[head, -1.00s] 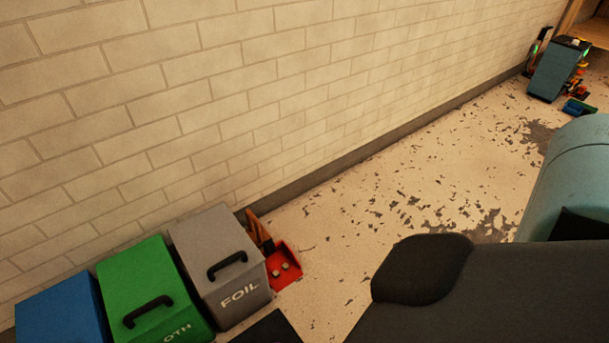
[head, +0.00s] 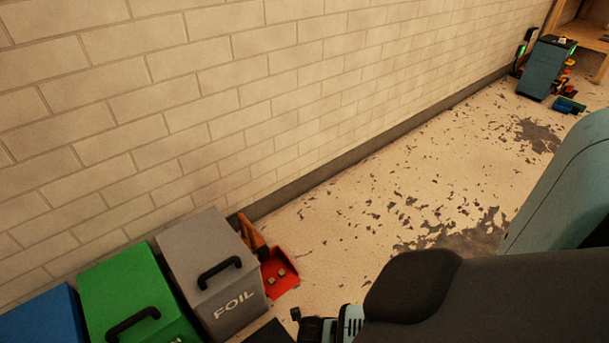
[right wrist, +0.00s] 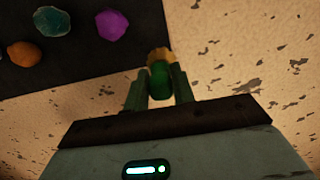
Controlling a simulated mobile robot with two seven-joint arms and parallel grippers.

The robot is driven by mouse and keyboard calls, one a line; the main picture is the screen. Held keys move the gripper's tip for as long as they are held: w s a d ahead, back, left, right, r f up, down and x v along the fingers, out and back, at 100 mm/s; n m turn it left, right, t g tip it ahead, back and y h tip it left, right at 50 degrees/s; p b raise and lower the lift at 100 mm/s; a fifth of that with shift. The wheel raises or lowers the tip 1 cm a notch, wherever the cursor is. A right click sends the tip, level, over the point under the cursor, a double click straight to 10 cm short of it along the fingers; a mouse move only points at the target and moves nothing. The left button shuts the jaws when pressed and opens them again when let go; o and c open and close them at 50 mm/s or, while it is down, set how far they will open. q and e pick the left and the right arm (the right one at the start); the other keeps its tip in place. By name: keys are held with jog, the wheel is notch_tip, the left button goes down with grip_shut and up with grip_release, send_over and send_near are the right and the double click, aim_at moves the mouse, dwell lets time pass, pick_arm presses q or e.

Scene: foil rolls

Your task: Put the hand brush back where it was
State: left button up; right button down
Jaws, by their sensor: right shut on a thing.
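In the right wrist view my right gripper (right wrist: 158,88) is shut on a green piece with a tan end (right wrist: 159,67), which looks like the hand brush. Only its end shows between the two fingers, so its full shape is hidden. In the head view a red dustpan (head: 288,284) with small pale bits in it lies on the floor beside the grey FOIL bin (head: 222,272). My left gripper is not in view.
A green bin (head: 128,290) and a blue bin (head: 40,315) stand left of the FOIL bin along the brick wall. A dark surface (right wrist: 75,60) with several coloured lumps shows in the right wrist view. A blue-grey cabinet (head: 546,68) stands far right. The floor between is open.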

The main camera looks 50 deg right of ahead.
jog(key=shift+w+d+f, duration=0.1)
jog(key=shift+w, duration=0.4)
jog(key=shift+f+b, duration=1.4)
jog(key=shift+f, duration=0.3)
jog(key=shift+f, duration=0.1)
jog(key=c, duration=1.2)
grip_release()
jog(key=shift+o, duration=0.2)
jog(key=r+p, duration=0.2)
jog(key=r, duration=0.2)
jog(key=r+p, duration=0.2)
jog(key=r, duration=0.2)
jog(key=s+r+p, duration=0.1)
jog(key=r+p, duration=0.1)
jog(key=r, duration=0.2)
jog(key=shift+r+p, duration=0.1)
jog(key=shift+p, duration=0.25)
